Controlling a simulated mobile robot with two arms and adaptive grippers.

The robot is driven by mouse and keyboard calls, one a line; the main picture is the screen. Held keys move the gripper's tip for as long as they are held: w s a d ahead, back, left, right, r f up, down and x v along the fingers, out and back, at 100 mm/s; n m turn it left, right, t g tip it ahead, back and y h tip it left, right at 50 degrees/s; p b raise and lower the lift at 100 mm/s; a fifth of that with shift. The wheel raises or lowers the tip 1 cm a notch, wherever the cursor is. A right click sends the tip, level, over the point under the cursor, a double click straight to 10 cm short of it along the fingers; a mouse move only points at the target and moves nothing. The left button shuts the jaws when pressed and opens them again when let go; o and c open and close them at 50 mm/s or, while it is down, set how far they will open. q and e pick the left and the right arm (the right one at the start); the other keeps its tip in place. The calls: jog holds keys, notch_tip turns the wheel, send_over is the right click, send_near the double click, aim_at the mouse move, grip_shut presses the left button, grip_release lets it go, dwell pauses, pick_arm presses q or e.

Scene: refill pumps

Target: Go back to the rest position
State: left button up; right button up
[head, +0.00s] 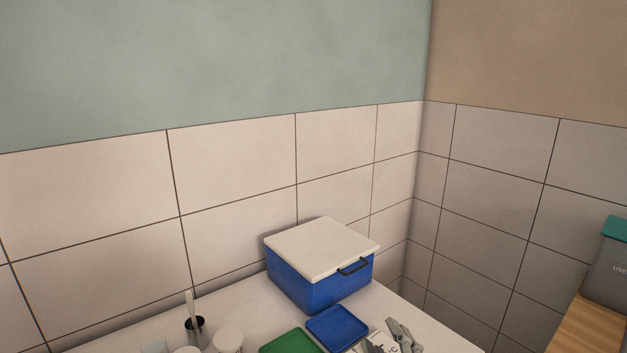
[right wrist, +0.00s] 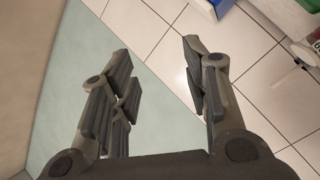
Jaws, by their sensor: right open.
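My right gripper (head: 402,334) shows at the bottom edge of the head view, low and right of centre, in front of the blue box. Only a part of it is in frame. In the right wrist view its two fingers (right wrist: 158,52) stand wide apart, with nothing between them but the wall behind. My left gripper is not in the head view.
A blue box (head: 318,290) with a white lid (head: 322,248) stands on the white counter (head: 250,310) against the tiled wall. Blue (head: 337,327) and green (head: 290,343) trays lie before it. A black cup (head: 196,331) stands left. A grey bin (head: 607,268) stands right.

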jog(key=s+d+f+m+g+h, duration=0.1)
jog(key=s+d+f+m+g, duration=0.25)
jog(key=f, duration=0.35)
jog(key=s+d+f+m+g+h, duration=0.25)
jog(key=s+f+g, duration=0.2)
jog(key=f, duration=0.35)
jog(key=s+d+f+m+g+y, duration=0.1)
jog(key=s+f+m+g, duration=0.15)
jog(key=s+f, duration=0.4)
jog(key=s+d+f+m+g+y, duration=0.1)
jog(key=s+f+g, duration=0.25)
jog(key=s, duration=0.65)
notch_tip(320, 180, down, 25)
jog(key=s+g, duration=0.1)
jog(key=s+d+f+g, duration=0.1)
jog(key=s+d+f, duration=0.1)
jog(key=s+f, duration=1.3)
jog(key=shift+s+d+f+n+g+h, duration=0.35)
jog(key=shift+s+d+f+n, duration=0.1)
jog(key=shift+s, duration=0.6)
